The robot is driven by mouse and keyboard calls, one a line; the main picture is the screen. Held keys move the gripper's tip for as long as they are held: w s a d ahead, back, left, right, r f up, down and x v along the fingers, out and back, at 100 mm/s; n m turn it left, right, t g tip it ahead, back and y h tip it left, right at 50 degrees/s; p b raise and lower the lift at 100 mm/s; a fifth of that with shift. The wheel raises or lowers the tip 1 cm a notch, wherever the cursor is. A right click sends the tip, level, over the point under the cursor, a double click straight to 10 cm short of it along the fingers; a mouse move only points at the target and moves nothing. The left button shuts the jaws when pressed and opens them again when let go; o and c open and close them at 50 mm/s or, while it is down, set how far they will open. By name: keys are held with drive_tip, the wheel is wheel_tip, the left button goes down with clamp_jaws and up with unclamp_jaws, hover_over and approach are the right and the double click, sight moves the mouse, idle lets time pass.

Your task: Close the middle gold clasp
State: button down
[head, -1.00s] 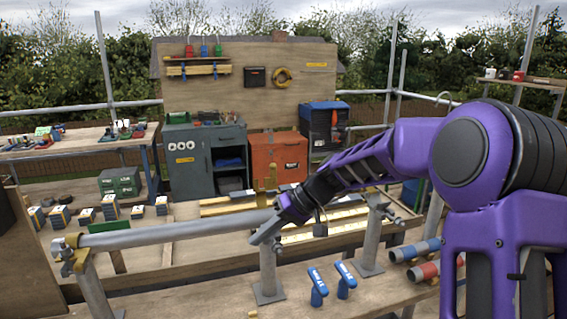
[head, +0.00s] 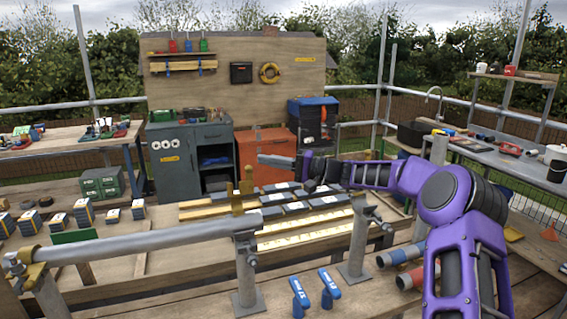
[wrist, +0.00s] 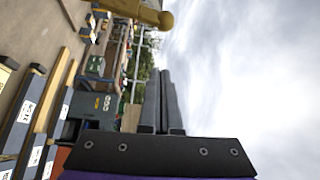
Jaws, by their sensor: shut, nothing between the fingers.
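The middle gold clasp (head: 237,200) is on the middle post, at the right end of the long grey tube (head: 150,240). Its gold parts stand upright above the tube, so it looks open. A gold rounded piece, probably part of this clasp, shows at the top of the wrist view (wrist: 150,13). My gripper (head: 262,160) is shut and empty. It points left, raised above and to the right of the clasp, and does not appear to touch it. Its fingers also show close together in the wrist view (wrist: 161,75).
Another gold clasp (head: 18,268) holds the tube's left end. Dark slates and wooden battens (head: 290,236) lie behind the post. A second post (head: 356,240) stands to the right. The air above the tube is clear.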

sight(241, 191)
drive_tip(key=shift+s+a+f, duration=0.15)
drive_tip(key=shift+s+a, duration=1.1)
drive_tip(key=shift+s, duration=0.3)
drive_tip(key=shift+s+f+b, duration=0.1)
drive_tip(key=shift+b, duration=0.25)
drive_tip(key=shift+s+d+n+b, duration=0.15)
drive_tip(key=shift+s+n+b, duration=0.1)
drive_tip(key=shift+n+b, duration=0.05)
